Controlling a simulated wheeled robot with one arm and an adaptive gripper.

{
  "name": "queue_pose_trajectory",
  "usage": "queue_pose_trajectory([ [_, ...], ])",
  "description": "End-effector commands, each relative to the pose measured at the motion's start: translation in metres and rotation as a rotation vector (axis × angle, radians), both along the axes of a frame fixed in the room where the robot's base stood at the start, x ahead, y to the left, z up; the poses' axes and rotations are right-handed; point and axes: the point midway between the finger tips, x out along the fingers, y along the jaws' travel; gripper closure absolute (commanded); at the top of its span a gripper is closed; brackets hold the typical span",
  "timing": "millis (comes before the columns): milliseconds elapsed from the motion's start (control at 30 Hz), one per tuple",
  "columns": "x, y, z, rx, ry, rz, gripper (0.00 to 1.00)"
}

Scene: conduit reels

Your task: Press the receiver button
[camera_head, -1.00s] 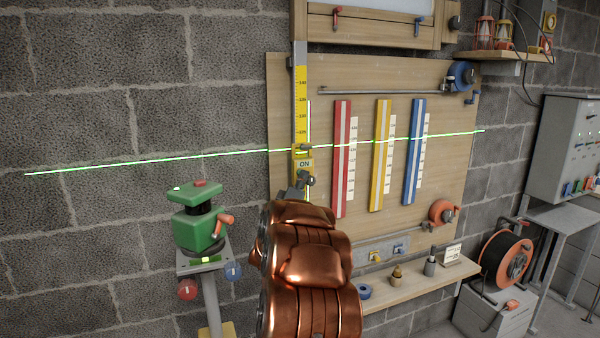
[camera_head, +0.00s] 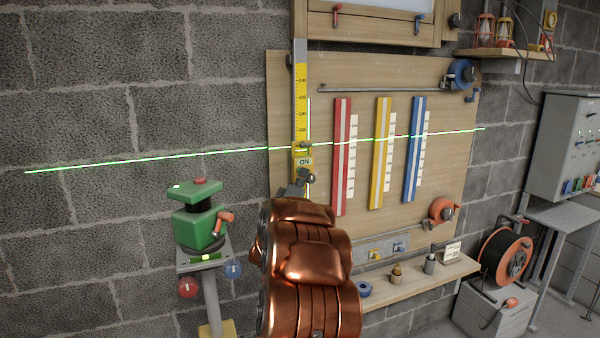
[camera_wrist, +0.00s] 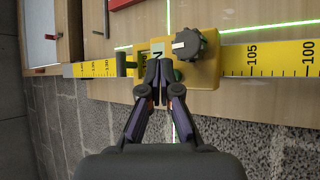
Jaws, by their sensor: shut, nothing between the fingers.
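The yellow receiver (camera_head: 304,153) sits on the graduated staff (camera_head: 300,95), its label reading ON. In the wrist view the receiver (camera_wrist: 207,78) has a pale display, a dark clamp knob (camera_wrist: 188,44) and a dark green round part (camera_wrist: 178,75), which may be the button. My gripper (camera_wrist: 159,62) is shut and empty, its tips over the receiver's face, just left of the green part. I cannot tell whether they touch. In the head view my gripper (camera_head: 297,187) is just below the receiver, partly hidden by my copper-coloured arm.
A green laser unit (camera_head: 198,228) stands on a stand at left. A green laser line crosses the wall and board at the receiver's height. Red, yellow and blue strips (camera_head: 342,160) hang right of the staff. A wooden shelf (camera_head: 415,282) with small items juts out below.

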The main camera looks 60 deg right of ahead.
Motion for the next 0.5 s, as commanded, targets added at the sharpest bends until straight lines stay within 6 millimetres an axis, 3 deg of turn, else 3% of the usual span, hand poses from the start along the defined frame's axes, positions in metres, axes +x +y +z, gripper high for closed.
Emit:
queue_pose_trajectory([
  [500, 0.0037, -0.0027, 0.0009, 0.001, 0.001, 0.0, 1.0],
])
